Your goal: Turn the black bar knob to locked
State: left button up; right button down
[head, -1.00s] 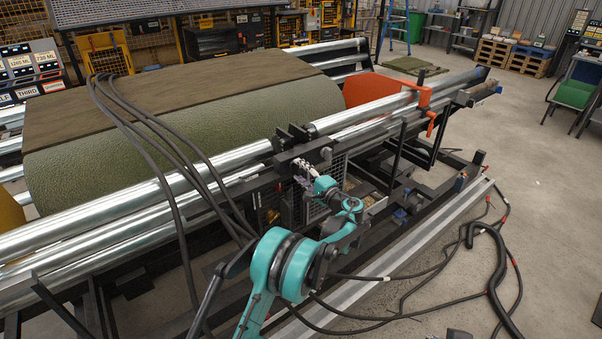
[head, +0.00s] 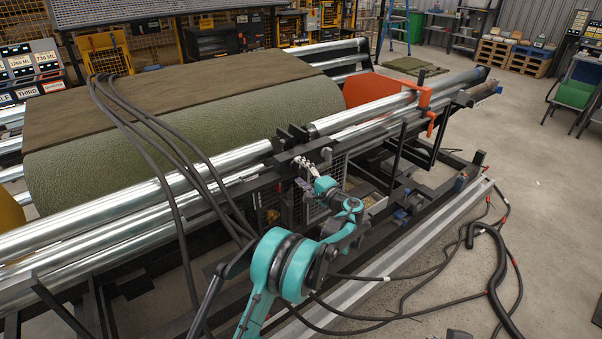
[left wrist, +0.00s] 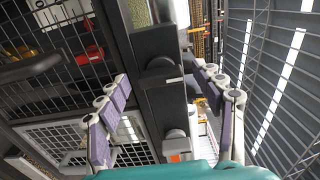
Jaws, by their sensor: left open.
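My left gripper (head: 304,168) is at the near side of the roll machine, by the dark frame under the metal rollers. In the left wrist view its two fingers (left wrist: 161,77) are spread wide, with nothing between the pads. A dark knob (left wrist: 160,74) with a pale mark beside it sits on a black upright beyond and between the fingertips. It looks like the black bar knob, but its setting cannot be read. A second, greyer knob (left wrist: 177,146) with an orange-and-white label is lower on that upright. My right gripper is not in view.
A large green turf roll (head: 190,125) lies behind long shiny rollers (head: 130,205). Black hoses (head: 165,150) hang over it near my arm. Wire mesh panels (left wrist: 50,60) flank the upright. An orange plate (head: 378,90) stands to the right. Floor at right is mostly clear, with cables (head: 490,265).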

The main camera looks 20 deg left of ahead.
pick_arm(q)
jog(key=v, duration=1.2)
jog(key=shift+a, duration=0.15)
jog(key=s+a+r+n+g+h, duration=0.2)
jog(key=s+a+h, duration=0.25)
jog(key=s, duration=0.45)
jog(key=s+a+r+n+g+h, duration=0.1)
jog(key=s+a+r+g+h, duration=0.15)
jog(key=s+a, duration=0.45)
jog(key=s+d+f+n+h, duration=0.1)
jog(key=s+d+f+h, duration=0.1)
jog(key=s, duration=0.6)
jog(key=s+d+f+n+h, duration=0.2)
jog(key=s+d, duration=0.1)
jog(key=s, duration=0.4)
jog(key=s+d+f+n+h, duration=0.1)
jog(key=s+d+f+h, duration=0.1)
jog(key=s, duration=0.6)
jog(key=shift+s+d+f+t+h, duration=0.2)
jog(key=shift+s+f+t+h, duration=0.15)
jog(key=shift+h, duration=0.25)
jog(key=shift+w, duration=0.1)
